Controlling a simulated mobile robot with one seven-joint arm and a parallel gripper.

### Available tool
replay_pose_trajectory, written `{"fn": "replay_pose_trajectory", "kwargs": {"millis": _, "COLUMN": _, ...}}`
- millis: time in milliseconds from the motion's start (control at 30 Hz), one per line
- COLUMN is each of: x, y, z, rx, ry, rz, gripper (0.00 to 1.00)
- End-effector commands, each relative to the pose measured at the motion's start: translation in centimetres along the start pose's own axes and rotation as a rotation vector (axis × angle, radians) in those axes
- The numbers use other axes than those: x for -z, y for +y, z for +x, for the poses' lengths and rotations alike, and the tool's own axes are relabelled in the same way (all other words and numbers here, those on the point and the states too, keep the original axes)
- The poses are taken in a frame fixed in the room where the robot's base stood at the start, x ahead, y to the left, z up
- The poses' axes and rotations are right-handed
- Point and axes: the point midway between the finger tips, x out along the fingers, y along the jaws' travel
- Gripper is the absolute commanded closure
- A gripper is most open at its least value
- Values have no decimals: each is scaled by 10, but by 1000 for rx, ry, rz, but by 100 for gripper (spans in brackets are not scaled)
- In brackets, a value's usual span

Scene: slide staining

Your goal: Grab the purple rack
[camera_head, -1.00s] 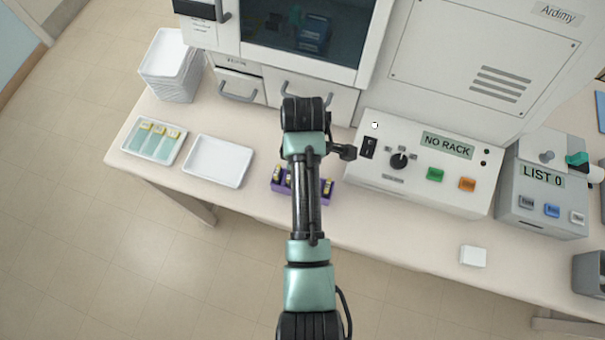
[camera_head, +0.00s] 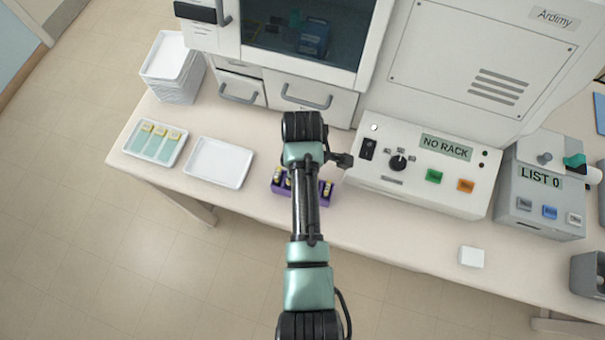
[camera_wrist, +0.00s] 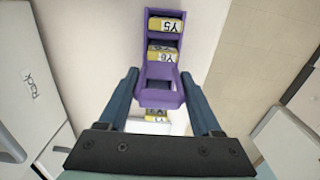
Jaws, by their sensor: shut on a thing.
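The purple rack (camera_head: 280,188) stands on the bench below my arm, partly hidden by the arm in the head view. It holds several yellow-labelled slides; labels Y5 and Y6 are readable in the wrist view. In the wrist view my gripper (camera_wrist: 162,98) has its two blue fingers on either side of the rack's purple middle handle part (camera_wrist: 160,97), shut on it. The gripper's fingertips are hidden behind the arm in the head view. I cannot tell whether the rack's base is off the bench.
A tray with three slides (camera_head: 127,149) and an empty white tray (camera_head: 218,181) lie to the left. Stacked trays (camera_head: 175,92) stand behind. A control box reading NO RACK (camera_head: 405,195) is close on the right, under the large machine (camera_head: 440,60). The front edge is near.

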Motion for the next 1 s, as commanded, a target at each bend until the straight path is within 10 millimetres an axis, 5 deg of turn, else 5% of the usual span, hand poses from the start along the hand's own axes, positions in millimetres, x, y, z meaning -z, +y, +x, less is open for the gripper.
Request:
{"fn": "replay_pose_trajectory", "kwargs": {"millis": 100, "x": 0, "y": 1, "z": -1, "rx": -2, "ry": 0, "rz": 0, "gripper": 100}}
{"fn": "replay_pose_trajectory", "kwargs": {"millis": 567, "x": 1, "y": 2, "z": -9, "rx": -7, "ry": 2, "rz": 0, "gripper": 100}}
{"fn": "replay_pose_trajectory", "kwargs": {"millis": 1000, "x": 0, "y": 2, "z": -86, "rx": -7, "ry": 1, "rz": 0, "gripper": 100}}
